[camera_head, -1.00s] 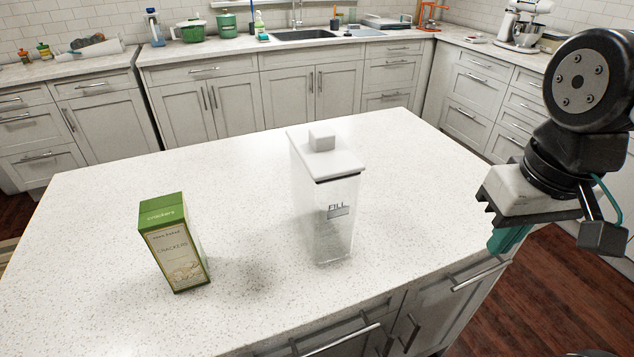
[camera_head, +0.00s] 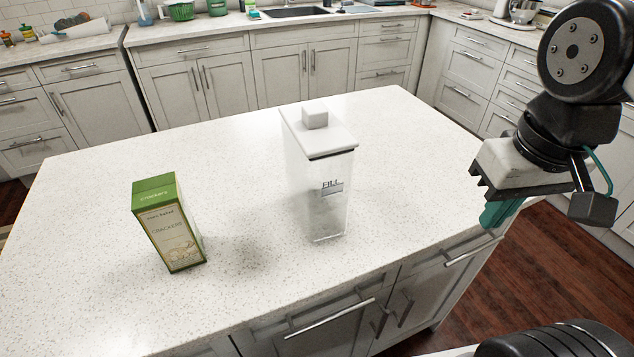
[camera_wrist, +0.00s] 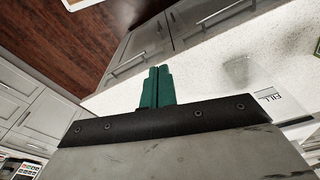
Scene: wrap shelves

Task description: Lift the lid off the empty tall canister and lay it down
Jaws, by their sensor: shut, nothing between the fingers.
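The tall clear canister (camera_head: 318,195) stands upright on the island. Its flat white lid (camera_head: 318,130) with a square knob (camera_head: 315,117) sits on top. A label on its front reads FILL, and no contents show inside. My gripper (camera_head: 492,222) is right of the canister, beyond the island's right edge, apart from it. In the wrist view its teal fingers (camera_wrist: 157,75) are together and empty. Part of the canister (camera_wrist: 262,90) shows at the right of that view.
A green cracker box (camera_head: 168,225) stands left of the canister with a clear gap. The white speckled countertop (camera_head: 90,240) is otherwise bare, with free room left of, behind and right of the canister. Cabinets and a sink (camera_head: 297,12) line the back wall.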

